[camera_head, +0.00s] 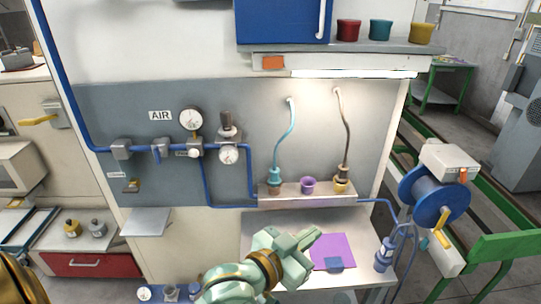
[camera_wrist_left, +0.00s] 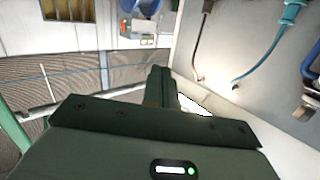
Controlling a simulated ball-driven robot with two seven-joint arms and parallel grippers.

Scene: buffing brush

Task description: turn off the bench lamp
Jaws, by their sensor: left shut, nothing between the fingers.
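The bench lamp (camera_head: 355,73) is a bright white strip under the shelf, and it is lit. It brightens the grey panel below. An orange part (camera_head: 273,62) sits on the shelf's underside at the lamp's left end; I cannot tell whether it is the switch. My left gripper (camera_head: 312,238) is shut and empty, low in front of the bench, well below the lamp and orange part. In the left wrist view its dark fingers (camera_wrist_left: 160,90) are together. I cannot identify the lamp in the left wrist view. My right gripper is not in view.
The shelf (camera_head: 400,47) holds a blue cabinet (camera_head: 283,20) and red, teal and yellow cups. Two hoses hang above a small rack (camera_head: 310,190). Air gauges and blue pipes cover the panel's left. A purple mat (camera_head: 333,246) lies on the bench. A blue reel (camera_head: 433,200) stands right.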

